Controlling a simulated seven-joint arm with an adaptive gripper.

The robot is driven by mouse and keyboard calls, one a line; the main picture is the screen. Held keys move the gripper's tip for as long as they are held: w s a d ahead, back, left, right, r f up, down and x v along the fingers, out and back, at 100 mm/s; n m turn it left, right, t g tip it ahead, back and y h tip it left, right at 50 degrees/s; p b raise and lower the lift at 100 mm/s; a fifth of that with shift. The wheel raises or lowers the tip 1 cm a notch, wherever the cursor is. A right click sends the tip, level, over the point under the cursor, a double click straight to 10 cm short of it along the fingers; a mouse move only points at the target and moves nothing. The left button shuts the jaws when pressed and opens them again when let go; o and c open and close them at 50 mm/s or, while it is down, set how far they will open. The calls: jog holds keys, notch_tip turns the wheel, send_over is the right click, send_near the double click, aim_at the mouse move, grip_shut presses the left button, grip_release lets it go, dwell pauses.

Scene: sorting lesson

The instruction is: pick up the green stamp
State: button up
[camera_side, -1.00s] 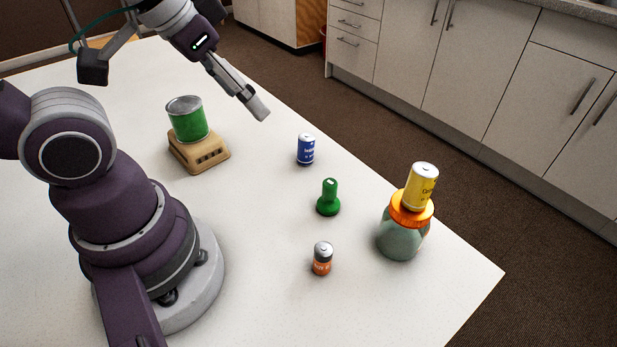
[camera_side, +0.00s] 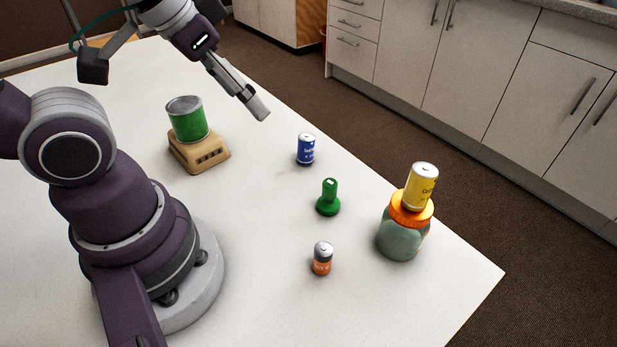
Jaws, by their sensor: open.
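The green stamp (camera_side: 328,199) stands upright on the white table, with a round base and a narrower handle. It is between a blue can and an orange and grey battery. My gripper (camera_side: 259,110) is above the table, up and to the left of the stamp in the picture and well apart from it. Its fingers overlap in this side view, and nothing shows between them.
The blue can (camera_side: 306,149) stands behind the stamp and the battery (camera_side: 322,258) in front. A yellow can (camera_side: 421,186) sits on an orange-lidded jar (camera_side: 402,238) to the right. A green tin (camera_side: 187,121) stands on a tan block (camera_side: 199,155). The table (camera_side: 420,305) has clear room in front.

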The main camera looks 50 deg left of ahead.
jog(key=n+g, duration=0.6)
jog(key=n, duration=1.2)
send_over(331, 182)
notch_tip(331, 182, down, 9)
jog(key=shift+d+r, duration=0.1)
notch_tip(331, 182, down, 9)
jog(key=shift+f, duration=0.2)
grip_shut()
